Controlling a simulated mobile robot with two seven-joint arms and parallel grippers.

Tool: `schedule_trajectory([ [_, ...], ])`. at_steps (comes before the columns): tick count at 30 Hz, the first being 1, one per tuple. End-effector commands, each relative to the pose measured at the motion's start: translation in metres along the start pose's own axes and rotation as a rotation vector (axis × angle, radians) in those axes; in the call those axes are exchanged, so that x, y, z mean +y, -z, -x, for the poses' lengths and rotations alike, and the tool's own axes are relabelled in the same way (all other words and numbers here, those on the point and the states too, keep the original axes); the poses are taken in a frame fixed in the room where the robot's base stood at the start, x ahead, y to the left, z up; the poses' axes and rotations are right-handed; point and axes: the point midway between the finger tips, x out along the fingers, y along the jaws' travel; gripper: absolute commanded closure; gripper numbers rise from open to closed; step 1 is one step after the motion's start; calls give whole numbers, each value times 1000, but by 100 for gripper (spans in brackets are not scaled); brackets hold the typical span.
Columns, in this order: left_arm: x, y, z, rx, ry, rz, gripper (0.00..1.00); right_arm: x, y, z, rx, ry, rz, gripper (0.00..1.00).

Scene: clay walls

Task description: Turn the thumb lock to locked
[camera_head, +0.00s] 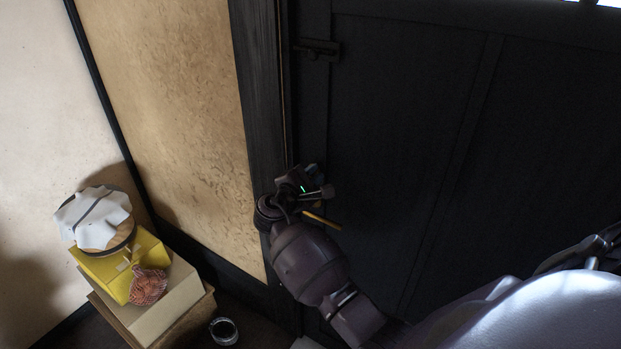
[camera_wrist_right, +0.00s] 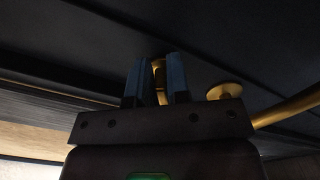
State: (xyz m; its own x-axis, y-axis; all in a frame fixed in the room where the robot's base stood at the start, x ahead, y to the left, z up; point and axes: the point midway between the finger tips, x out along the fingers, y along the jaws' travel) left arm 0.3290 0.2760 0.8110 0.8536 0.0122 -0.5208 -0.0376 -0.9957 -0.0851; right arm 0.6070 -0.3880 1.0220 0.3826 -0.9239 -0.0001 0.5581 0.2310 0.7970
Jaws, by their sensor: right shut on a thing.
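The dark door (camera_head: 410,130) fills the right of the head view. The brass thumb lock (camera_wrist_right: 158,68) shows as a small piece between the two fingers in the right wrist view. My right gripper (camera_wrist_right: 155,75) is shut on it, with a blue-grey finger on each side. In the head view my right gripper (camera_head: 312,184) is at the door's left edge, and the gripper and wrist hide the lock there. How far the lock is turned cannot be told. My left gripper is not in view.
A brass lever handle (camera_wrist_right: 285,107) with a round rose (camera_wrist_right: 225,91) is close beside the gripper; the lever (camera_head: 322,219) also shows in the head view. A dark latch (camera_head: 318,50) sits higher up. Stacked boxes (camera_head: 165,300) stand at lower left, near a small jar (camera_head: 223,331).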

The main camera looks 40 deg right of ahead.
Motion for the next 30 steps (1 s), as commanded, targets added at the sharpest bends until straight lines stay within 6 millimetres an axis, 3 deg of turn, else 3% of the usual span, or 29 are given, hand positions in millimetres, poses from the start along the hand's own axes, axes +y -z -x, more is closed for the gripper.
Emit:
schedule_trajectory([
  [18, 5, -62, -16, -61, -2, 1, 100, -13, 5, 0, 0, 2, -515, 100],
  [24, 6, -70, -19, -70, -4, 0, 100, -14, 5, 0, 0, 2, -606, 100],
  [30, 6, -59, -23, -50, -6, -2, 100, -13, 5, 0, 0, 2, -651, 100],
])
